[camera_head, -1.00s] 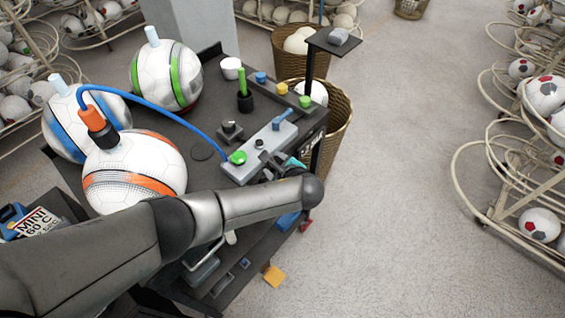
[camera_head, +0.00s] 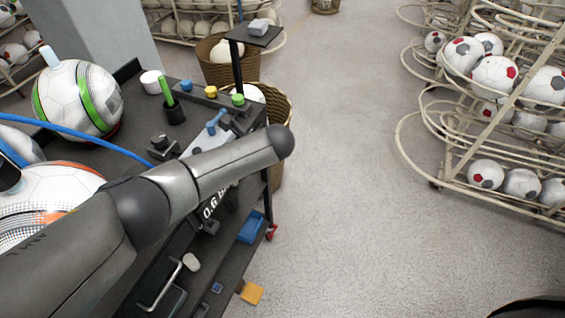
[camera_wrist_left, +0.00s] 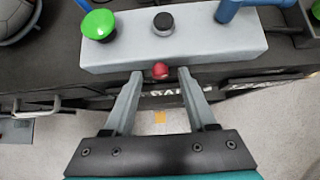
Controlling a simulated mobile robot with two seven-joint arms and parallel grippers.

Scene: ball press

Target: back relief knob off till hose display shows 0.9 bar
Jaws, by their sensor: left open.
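In the left wrist view, the grey block (camera_wrist_left: 200,45) carries a green button (camera_wrist_left: 98,24), a black knob (camera_wrist_left: 163,22) and a blue lever (camera_wrist_left: 229,8). A small red knob (camera_wrist_left: 160,70) sticks out of its front face. My left gripper (camera_wrist_left: 160,76) is open, its fingertips on either side of the red knob; I cannot tell whether they touch it. In the head view my left arm hides the gripper and most of the block (camera_head: 196,141). A display (camera_head: 213,205) below the arm reads "0.6 b", its end covered. The blue hose (camera_head: 88,132) crosses the cart top.
The orange-striped ball (camera_head: 50,200) and the green-striped ball (camera_head: 78,100) stand on the dark cart (camera_head: 128,74). A green-handled tool (camera_head: 169,90) stands upright behind the block. A wicker basket (camera_head: 279,110) is beyond the cart. The floor (camera_head: 340,180) to the right is clear.

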